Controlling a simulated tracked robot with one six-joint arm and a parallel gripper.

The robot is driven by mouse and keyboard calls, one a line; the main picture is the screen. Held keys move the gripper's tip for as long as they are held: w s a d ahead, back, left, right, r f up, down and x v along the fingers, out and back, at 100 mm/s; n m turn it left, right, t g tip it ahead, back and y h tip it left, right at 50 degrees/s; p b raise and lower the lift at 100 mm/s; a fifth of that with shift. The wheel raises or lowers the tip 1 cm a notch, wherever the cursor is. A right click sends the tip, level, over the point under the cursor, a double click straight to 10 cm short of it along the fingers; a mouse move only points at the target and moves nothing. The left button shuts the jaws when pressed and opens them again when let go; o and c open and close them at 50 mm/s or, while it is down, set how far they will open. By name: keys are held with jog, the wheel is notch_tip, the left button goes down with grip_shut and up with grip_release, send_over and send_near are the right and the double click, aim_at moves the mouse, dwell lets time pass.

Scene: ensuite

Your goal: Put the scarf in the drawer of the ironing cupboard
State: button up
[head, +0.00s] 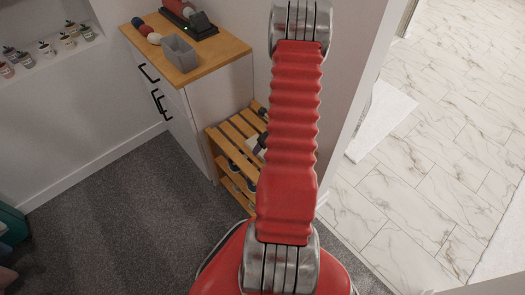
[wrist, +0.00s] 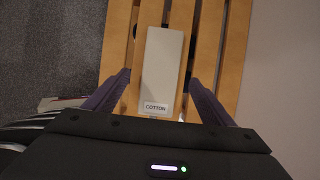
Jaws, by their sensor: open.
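The cupboard (head: 215,95) has a white body, a wooden top and black handles (head: 158,98) on its left-facing front. Its drawers look shut. I cannot make out a scarf for sure in either view. My gripper (wrist: 159,78) is open, with its dark purple fingers apart above a slatted wooden rack (wrist: 206,50). A pale flat piece labelled COTTON (wrist: 162,60) lies on the slats between and beyond the fingertips; the fingers do not visibly hold it. In the head view my red arm hides most of the gripper and part of the rack.
Small jars (head: 68,40) line a wall ledge. A teal container (head: 12,226) is at the left edge. Grey carpet (head: 120,200) before the cupboard is clear.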

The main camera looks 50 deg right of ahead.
jog(key=shift+x, duration=2.6)
jog(key=shift+s, duration=0.15)
jog(key=shift+c, duration=0.6)
jog(key=c, duration=1.2)
jog(key=shift+o, duration=0.2)
notch_tip(320, 180, up, 10)
